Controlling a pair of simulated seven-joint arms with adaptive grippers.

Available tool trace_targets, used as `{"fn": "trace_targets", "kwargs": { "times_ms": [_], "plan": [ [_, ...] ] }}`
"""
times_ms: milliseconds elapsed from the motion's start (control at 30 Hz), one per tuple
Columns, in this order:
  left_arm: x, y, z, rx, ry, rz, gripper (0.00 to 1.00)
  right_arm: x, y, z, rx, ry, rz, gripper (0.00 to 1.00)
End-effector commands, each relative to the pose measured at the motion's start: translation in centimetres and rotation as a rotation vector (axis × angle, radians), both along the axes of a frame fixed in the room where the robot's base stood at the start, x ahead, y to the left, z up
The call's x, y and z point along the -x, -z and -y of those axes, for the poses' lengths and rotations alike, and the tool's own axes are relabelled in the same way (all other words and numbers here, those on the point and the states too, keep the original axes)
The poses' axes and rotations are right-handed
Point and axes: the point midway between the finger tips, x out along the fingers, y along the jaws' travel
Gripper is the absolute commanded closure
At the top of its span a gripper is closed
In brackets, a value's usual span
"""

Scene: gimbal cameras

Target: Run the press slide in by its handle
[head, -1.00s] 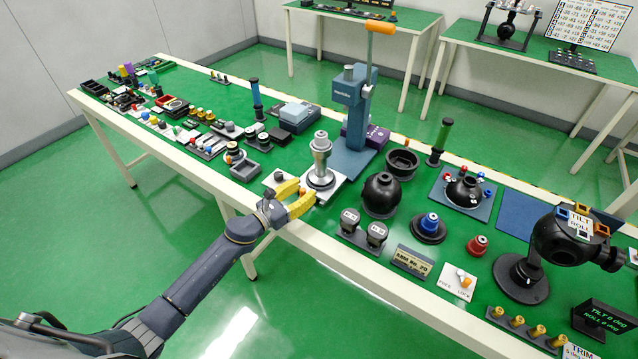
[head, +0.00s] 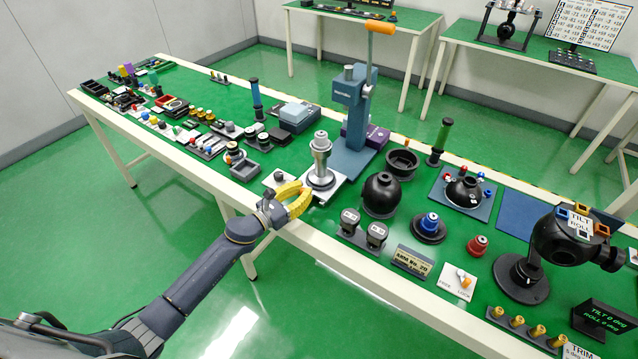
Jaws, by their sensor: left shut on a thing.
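The press (head: 352,105) is a blue column with an orange-handled lever (head: 381,27) and a blue base. Its slide (head: 332,194), a pale plate, sticks out at the front and carries a silver metal stack (head: 320,165). My left gripper (head: 303,198), with yellow fingers, is at the slide's front edge. It is shut on the slide's handle, which the fingers mostly hide. My right gripper is not in view.
A black ball (head: 381,195) and a black ring cup (head: 402,163) stand right of the slide. A light plate with a dark knob (head: 279,176) lies just left of it. A grey open box (head: 244,171) is further left.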

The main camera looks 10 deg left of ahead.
Motion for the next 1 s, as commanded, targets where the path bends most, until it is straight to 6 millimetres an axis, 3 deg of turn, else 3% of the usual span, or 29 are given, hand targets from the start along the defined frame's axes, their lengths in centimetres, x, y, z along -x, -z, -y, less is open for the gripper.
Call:
{"fn": "trace_targets", "kwargs": {
  "times_ms": [1000],
  "plan": [
    [-2.4, 0.0, 0.8, -0.001, -0.003, 0.001, 1.0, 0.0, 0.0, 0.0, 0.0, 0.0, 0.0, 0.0]
  ]
}}
